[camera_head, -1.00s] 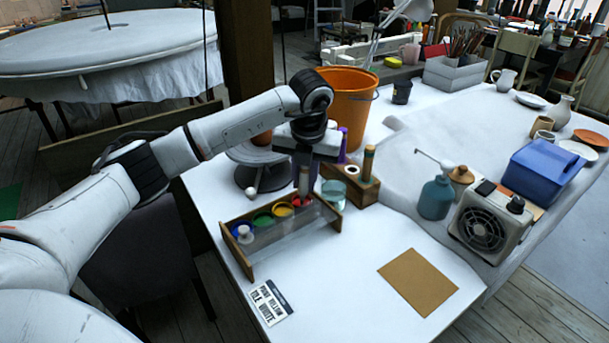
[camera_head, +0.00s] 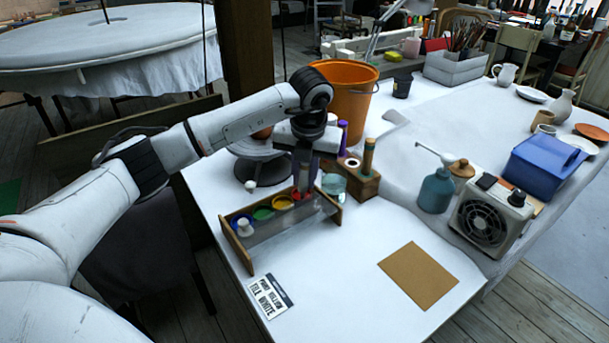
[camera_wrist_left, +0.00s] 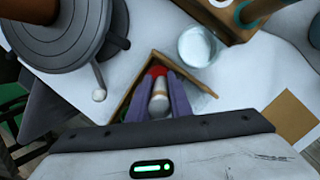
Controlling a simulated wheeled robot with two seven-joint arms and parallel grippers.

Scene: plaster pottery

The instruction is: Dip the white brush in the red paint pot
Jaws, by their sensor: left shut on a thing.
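My left gripper (camera_head: 304,182) is over the right end of a low wooden paint rack. It is shut on the pale brush (camera_wrist_left: 158,98), which stands upright between its purple fingers in the left wrist view. The red paint pot (camera_wrist_left: 154,71) shows just past the brush, partly covered by it and the fingers. The brush's lower end is at the red pot, but I cannot tell how deep it reaches. Yellow (camera_head: 283,202), green (camera_head: 263,214) and blue (camera_head: 243,220) pots line up to the left. My right gripper is out of view.
A glass jar (camera_head: 334,184) and wooden block (camera_head: 364,184) stand close right of the rack. A grey turntable (camera_head: 262,164) and orange bucket (camera_head: 345,100) stand behind. A label card (camera_head: 270,297) lies in front. A brown sheet (camera_head: 418,276) lies on clear table at right.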

